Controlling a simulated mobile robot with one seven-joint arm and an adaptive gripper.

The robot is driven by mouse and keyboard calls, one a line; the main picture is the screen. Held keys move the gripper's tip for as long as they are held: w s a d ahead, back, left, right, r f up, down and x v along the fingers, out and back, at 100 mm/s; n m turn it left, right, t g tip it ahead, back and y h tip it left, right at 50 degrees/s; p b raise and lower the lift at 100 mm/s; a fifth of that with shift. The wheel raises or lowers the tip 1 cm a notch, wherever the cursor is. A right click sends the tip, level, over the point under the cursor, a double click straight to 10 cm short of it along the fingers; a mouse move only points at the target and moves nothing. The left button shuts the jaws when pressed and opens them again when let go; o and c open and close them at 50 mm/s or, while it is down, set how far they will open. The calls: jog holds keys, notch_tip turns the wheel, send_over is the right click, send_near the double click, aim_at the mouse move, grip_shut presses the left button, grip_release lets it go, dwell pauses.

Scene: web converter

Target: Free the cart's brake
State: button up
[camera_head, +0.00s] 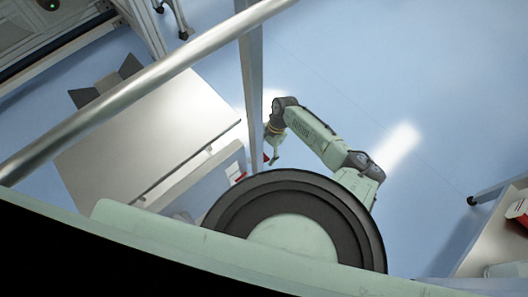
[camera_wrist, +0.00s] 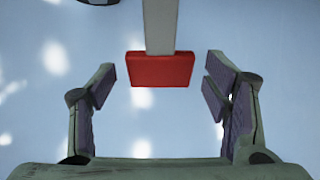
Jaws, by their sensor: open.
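A red pedal (camera_wrist: 161,69) on the end of a flat grey bar (camera_wrist: 160,22) shows in the wrist view, at the upper middle. I take it to be the cart's brake pedal. My gripper (camera_wrist: 160,82) is open, with one finger on each side of the pedal and a gap on both sides. The fingers do not appear to touch it. In the head view my gripper (camera_head: 272,158) is small and points down beside a metal post. Small red parts show near it, but I cannot tell which is the pedal.
A pale-topped table or cart (camera_head: 140,130) stands to the left. A long metal rail (camera_head: 130,85) crosses the head view, with a post (camera_head: 252,75) below it. A bench (camera_head: 495,230) with red items stands at the right. Blue floor (camera_head: 430,70) lies open between.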

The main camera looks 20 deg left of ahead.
jog(key=shift+c, duration=0.4)
jog(key=shift+r, duration=0.1)
grip_shut()
dwell(0.3)
